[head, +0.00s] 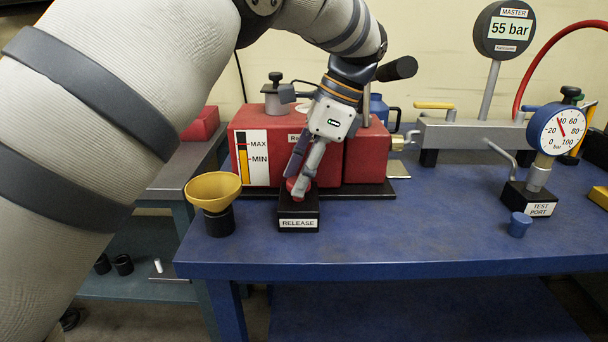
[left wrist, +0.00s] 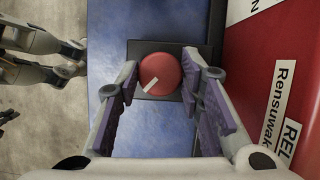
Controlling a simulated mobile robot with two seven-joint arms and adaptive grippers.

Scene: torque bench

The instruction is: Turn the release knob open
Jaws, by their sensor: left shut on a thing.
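The release knob (left wrist: 160,72) is a round red knob with a white line on its top, which points to the lower left in the left wrist view. It sits on a black block labelled RELEASE (head: 298,222) at the bench's front. My left gripper (head: 297,190) points down at the knob and hides most of it in the head view. In the left wrist view its two fingers (left wrist: 168,80) stand on either side of the knob, shut on it. Grey linked parts at the left of that view look like my right gripper (left wrist: 40,58); its jaw state is unclear.
A yellow funnel (head: 213,190) stands left of the block. A red pump tank (head: 365,158) is close behind it. A test gauge (head: 558,130) and blue cap (head: 519,225) are at the right. The blue bench top (head: 420,225) between is clear. The master display reads 55 bar.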

